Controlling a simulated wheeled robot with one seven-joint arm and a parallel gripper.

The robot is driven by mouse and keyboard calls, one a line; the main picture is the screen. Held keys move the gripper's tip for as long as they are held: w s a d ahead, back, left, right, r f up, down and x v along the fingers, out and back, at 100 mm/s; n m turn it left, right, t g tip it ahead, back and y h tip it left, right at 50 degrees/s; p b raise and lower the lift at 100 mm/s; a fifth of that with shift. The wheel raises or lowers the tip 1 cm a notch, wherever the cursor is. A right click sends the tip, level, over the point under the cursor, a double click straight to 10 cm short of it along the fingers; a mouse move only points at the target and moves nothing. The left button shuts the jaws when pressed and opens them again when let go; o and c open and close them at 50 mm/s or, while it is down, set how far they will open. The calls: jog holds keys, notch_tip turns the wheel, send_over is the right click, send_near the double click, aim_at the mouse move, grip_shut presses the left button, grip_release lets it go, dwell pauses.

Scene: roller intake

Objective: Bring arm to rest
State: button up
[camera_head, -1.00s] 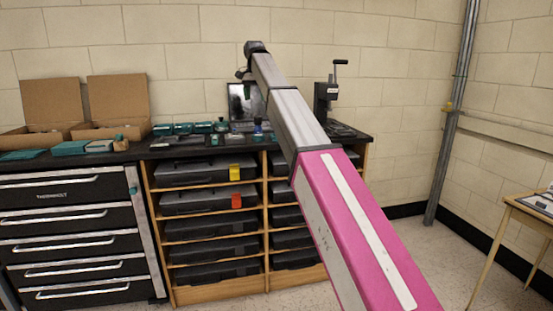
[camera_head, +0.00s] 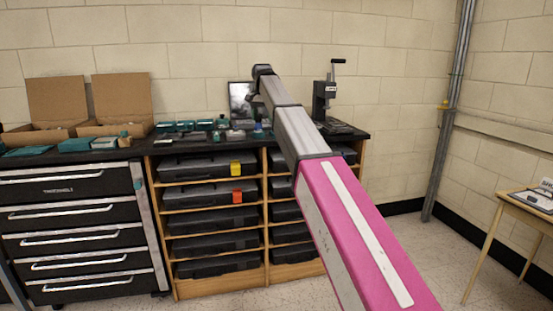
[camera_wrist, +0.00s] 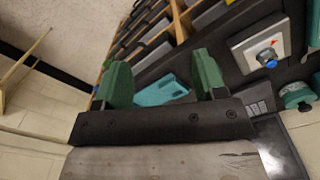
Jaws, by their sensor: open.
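My arm (camera_head: 355,225), pink and grey, reaches forward over the bench (camera_head: 225,145) in the head view. Its dark far end (camera_head: 262,70) is raised in front of the wall, and my gripper cannot be made out there. In the wrist view my gripper (camera_wrist: 163,78) has two green fingers standing well apart. A teal piece (camera_wrist: 162,91) shows between the fingers; its distance from them is hard to tell. I see no sign that it is held.
Open cardboard boxes (camera_head: 120,100) and several teal parts lie on the bench. A black hand press (camera_head: 325,98) stands at its right. Black cases (camera_head: 208,166) fill the shelves below. A small wooden table (camera_head: 530,203) stands at right, with clear floor between.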

jog(key=s+d+f+n, duration=0.1)
jog(key=s+d+f, duration=0.35)
jog(key=f, duration=0.65)
jog(key=s+d+f, duration=0.3)
jog(key=d+f, duration=0.2)
jog(key=f, duration=0.6)
jog(key=s+d+f+n, duration=0.1)
jog(key=s+d+f, duration=0.35)
jog(key=f, duration=0.55)
jog(key=s+d+f, duration=0.5)
jog(key=s+f, duration=0.4)
jog(key=s, duration=0.1)
jog(key=s+d+f+n, duration=0.1)
jog(key=s+d+f, duration=0.4)
jog(key=s+f, duration=0.5)
jog(key=shift+s+d+f+n, duration=0.2)
jog(key=shift+s+d+n, duration=0.1)
jog(key=shift+s, duration=0.35)
